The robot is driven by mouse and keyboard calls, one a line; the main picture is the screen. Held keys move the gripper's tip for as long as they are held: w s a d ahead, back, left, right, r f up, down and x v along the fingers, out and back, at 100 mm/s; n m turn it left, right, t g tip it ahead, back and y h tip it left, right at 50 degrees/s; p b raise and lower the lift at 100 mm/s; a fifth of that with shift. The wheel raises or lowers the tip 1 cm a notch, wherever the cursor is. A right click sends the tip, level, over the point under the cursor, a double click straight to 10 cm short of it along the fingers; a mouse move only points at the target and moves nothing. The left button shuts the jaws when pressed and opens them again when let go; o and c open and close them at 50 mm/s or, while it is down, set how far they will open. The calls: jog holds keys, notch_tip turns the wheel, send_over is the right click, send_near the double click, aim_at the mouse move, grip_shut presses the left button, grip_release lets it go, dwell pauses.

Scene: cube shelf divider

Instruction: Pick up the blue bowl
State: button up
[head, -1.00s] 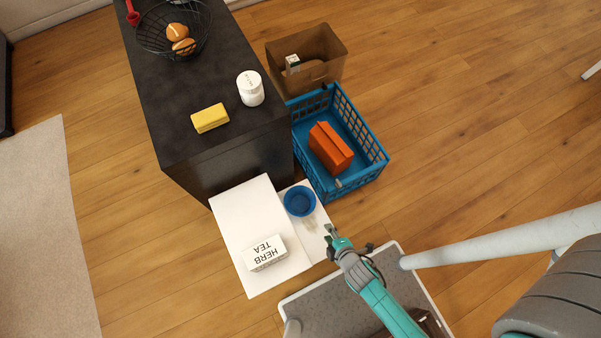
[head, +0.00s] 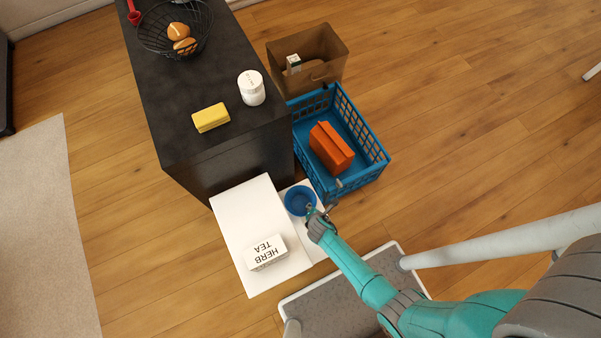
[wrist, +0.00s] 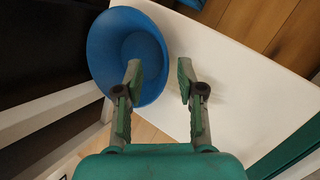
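The blue bowl (head: 298,199) sits upright on a white shelf board beside the dark counter's end. In the wrist view the bowl (wrist: 104,48) fills the upper left. My gripper (head: 318,208) is at the bowl's near right side. I cannot tell whether the left finger touches the bowl.
A white divider panel (head: 240,205) and a herb tea box (head: 265,253) are left of the bowl. A blue crate (head: 377,170) holding an orange package (head: 331,148) stands behind it. A dark counter (head: 185,85) bears a yellow sponge (head: 211,118) and a white jar (head: 251,88).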

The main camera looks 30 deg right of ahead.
aim_at(301, 202)
jog(key=shift+x, duration=2.6)
jog(key=shift+s+f, duration=0.1)
jog(key=shift+s, duration=0.05)
grip_shut()
